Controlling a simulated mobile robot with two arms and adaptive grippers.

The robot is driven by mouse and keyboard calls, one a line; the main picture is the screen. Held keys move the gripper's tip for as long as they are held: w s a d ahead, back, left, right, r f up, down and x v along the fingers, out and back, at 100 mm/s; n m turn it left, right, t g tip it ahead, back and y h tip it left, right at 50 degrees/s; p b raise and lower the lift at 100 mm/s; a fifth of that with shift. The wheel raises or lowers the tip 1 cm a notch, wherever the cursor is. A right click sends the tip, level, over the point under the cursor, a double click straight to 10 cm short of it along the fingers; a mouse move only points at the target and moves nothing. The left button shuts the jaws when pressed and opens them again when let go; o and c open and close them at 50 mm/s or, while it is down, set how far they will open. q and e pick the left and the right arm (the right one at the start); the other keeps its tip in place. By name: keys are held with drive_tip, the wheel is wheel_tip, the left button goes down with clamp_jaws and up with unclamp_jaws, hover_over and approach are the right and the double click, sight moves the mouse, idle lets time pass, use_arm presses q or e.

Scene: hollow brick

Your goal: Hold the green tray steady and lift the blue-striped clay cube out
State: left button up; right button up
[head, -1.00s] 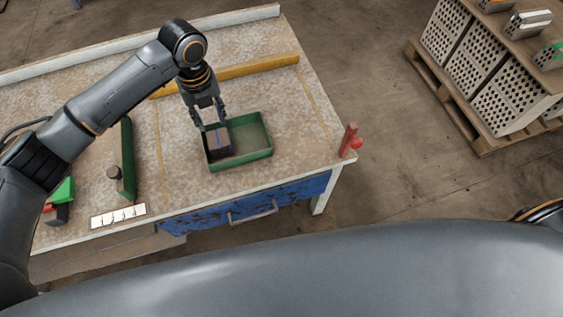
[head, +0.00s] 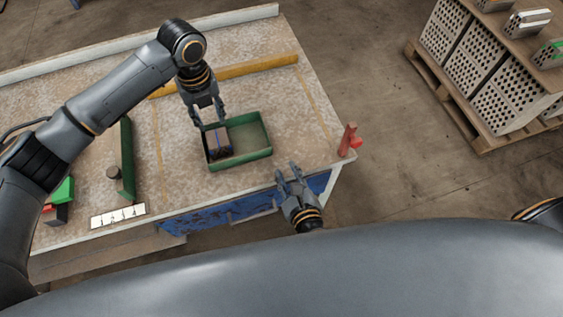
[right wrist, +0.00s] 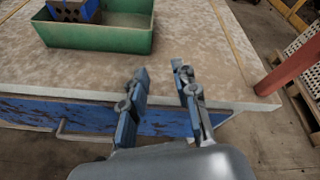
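The green tray (head: 262,154) sits near the table's front right. The blue-striped clay cube (head: 219,143) lies in the tray's left part. The right wrist view shows the tray's front wall (right wrist: 105,39) and the cube (right wrist: 72,11) with dark holes in its near face, cut by the top edge. My left gripper (head: 209,121) is at the tray's back left corner, fingers spread; whether they touch the wall is unclear. My right gripper (head: 289,174) is open and empty by the table's front edge, in front of the tray; its spread fingers also show in the right wrist view (right wrist: 163,73).
A red post (head: 348,139) stands at the table's front right corner. A yellow bar (head: 250,70) lies behind the tray. A green upright plate (head: 128,160) and a numbered white strip (head: 118,216) are to the left. Table surface right of the tray is clear.

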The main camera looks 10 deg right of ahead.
wheel_tip(320, 180, up, 5)
drive_tip(key=w+a+m, duration=0.1)
drive_tip(key=a+m, duration=0.1)
drive_tip(key=m, duration=0.3)
drive_tip(key=x, duration=1.3)
drive_tip(key=shift+w+f, duration=0.25)
drive_tip(key=shift+w, duration=0.1)
clamp_jaws()
